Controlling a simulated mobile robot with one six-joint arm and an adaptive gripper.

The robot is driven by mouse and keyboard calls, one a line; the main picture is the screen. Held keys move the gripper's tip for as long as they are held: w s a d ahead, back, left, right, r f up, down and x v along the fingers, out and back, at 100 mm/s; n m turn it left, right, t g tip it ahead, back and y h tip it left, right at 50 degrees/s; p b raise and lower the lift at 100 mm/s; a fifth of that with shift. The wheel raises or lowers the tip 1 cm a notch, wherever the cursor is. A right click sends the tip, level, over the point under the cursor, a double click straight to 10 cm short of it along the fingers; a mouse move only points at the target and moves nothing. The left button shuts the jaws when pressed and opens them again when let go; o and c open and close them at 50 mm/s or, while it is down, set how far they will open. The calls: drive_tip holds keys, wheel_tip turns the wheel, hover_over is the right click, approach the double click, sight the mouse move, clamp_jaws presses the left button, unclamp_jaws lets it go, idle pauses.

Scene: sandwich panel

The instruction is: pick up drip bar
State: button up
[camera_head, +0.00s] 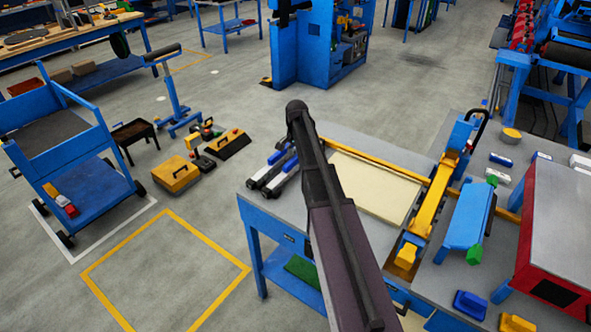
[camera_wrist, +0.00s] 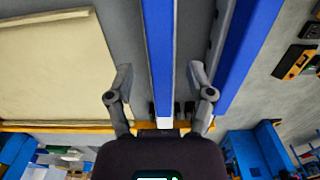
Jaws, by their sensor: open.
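In the wrist view, my gripper (camera_wrist: 160,82) is open, with one finger on each side of a long blue bar (camera_wrist: 160,45). The bar has a white end (camera_wrist: 164,122) close to my palm. No finger visibly touches it, and the height gap is hard to judge. No part is labelled as the drip bar; this blue bar is the long piece between my fingers. In the head view, my arm crosses the worktable (camera_head: 340,132), and I cannot make out my gripper there.
A cream panel (camera_wrist: 50,65) lies left of the bar; it also shows in the head view (camera_head: 372,188). A second blue strip (camera_wrist: 247,45) runs along the right. Blue, white and grey tools (camera_head: 272,170) lie at the table's left edge. A red-sided box (camera_head: 530,215) stands right.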

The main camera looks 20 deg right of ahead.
drive_tip(key=shift+f+b, duration=0.4)
drive_tip(key=shift+f, duration=0.25)
clamp_jaws()
